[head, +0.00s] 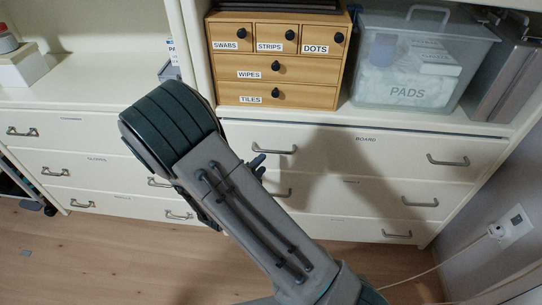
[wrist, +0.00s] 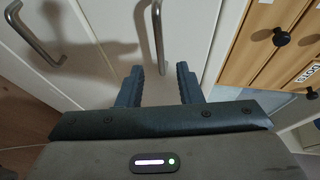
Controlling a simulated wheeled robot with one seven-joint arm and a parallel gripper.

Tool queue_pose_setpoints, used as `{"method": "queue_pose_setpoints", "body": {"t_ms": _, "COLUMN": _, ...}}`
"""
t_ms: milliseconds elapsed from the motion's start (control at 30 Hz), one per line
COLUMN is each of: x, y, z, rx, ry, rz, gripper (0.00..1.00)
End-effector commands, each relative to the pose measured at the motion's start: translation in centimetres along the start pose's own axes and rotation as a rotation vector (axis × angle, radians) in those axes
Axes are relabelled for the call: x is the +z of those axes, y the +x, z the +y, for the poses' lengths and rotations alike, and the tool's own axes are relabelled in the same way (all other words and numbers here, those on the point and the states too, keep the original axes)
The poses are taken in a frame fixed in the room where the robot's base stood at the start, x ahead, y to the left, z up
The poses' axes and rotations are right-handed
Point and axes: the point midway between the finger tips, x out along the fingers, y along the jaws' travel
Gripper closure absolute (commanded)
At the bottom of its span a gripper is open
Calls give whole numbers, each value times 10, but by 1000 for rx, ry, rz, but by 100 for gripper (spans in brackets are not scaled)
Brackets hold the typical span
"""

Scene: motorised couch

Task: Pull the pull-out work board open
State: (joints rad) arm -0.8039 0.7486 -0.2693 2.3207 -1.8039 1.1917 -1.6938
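The work board's front (head: 365,152) is the wide cream panel labelled BOARD, just under the shelf in the head view, and it looks flush with the fronts below. It has a metal bar handle (head: 274,150) at its left and another handle (head: 447,160) at its right. My gripper (head: 258,167) is mostly hidden behind my arm, near the left handle. In the wrist view my gripper (wrist: 159,84) is open and empty. One bar handle (wrist: 160,38), apparently the board's left one, stands ahead of the gap between the fingers; contact is not visible.
Below the board are more drawer fronts with handles; one handle (wrist: 36,35) shows in the wrist view. Above sit a small wooden drawer box (head: 275,88) and a clear PADS bin (head: 405,100). A wall socket (head: 515,223) with a cable is at right. Wooden floor lies in front.

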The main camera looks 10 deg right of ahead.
Motion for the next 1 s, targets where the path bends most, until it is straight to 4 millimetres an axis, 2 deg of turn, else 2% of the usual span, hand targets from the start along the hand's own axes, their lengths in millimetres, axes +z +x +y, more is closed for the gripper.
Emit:
{"method": "queue_pose_setpoints", "body": {"t_ms": 100, "x": -1, "y": 27, "z": 2, "rx": -1, "ry": 2, "rz": 4, "gripper": 67}}
{"method": "queue_pose_setpoints", "body": {"t_ms": 300, "x": -1, "y": 59, "z": 1, "rx": 0, "ry": 2, "rz": 3, "gripper": 67}}
{"method": "queue_pose_setpoints", "body": {"t_ms": 500, "x": 0, "y": 73, "z": 0, "rx": 0, "ry": 2, "rz": 2, "gripper": 67}}
{"method": "queue_pose_setpoints", "body": {"t_ms": 767, "x": 0, "y": 74, "z": 0, "rx": 0, "ry": 2, "rz": 1, "gripper": 67}}
{"method": "queue_pose_setpoints", "body": {"t_ms": 800, "x": 0, "y": 74, "z": 0, "rx": 0, "ry": 2, "rz": 1, "gripper": 70}}
{"method": "queue_pose_setpoints", "body": {"t_ms": 900, "x": 0, "y": 74, "z": 0, "rx": 1, "ry": 2, "rz": 1, "gripper": 98}}
{"method": "queue_pose_setpoints", "body": {"t_ms": 1000, "x": 0, "y": 74, "z": 0, "rx": 1, "ry": 2, "rz": 1, "gripper": 100}}
